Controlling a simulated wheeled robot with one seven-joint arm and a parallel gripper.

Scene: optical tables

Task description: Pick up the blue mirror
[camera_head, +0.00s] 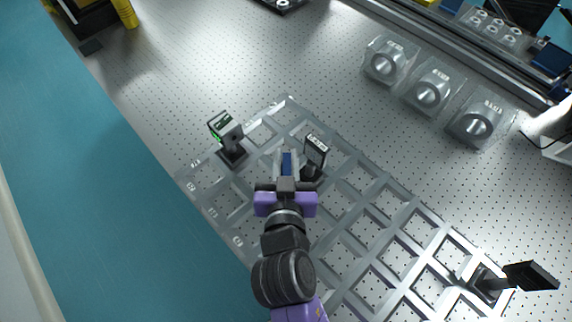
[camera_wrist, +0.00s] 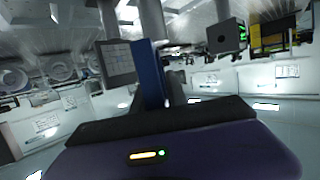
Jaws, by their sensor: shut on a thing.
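The blue mirror (camera_head: 287,162) shows as a narrow blue strip between the fingers of my gripper (camera_head: 287,155) in the head view. In the wrist view the blue mirror (camera_wrist: 150,72) is a tall blue slab ahead of the purple gripper body. My gripper is shut on it, above the grey grid frame (camera_head: 367,207). Its base is hidden in the head view, so I cannot tell whether it touches the grid.
A dark mount with a pale-edged plate (camera_head: 315,150) stands close on the right of my gripper. A green-lit device (camera_head: 222,126) stands at the left. A black mount (camera_head: 530,275) is at the lower right. Several clear-cased optics (camera_head: 429,93) sit on the perforated table (camera_head: 250,60).

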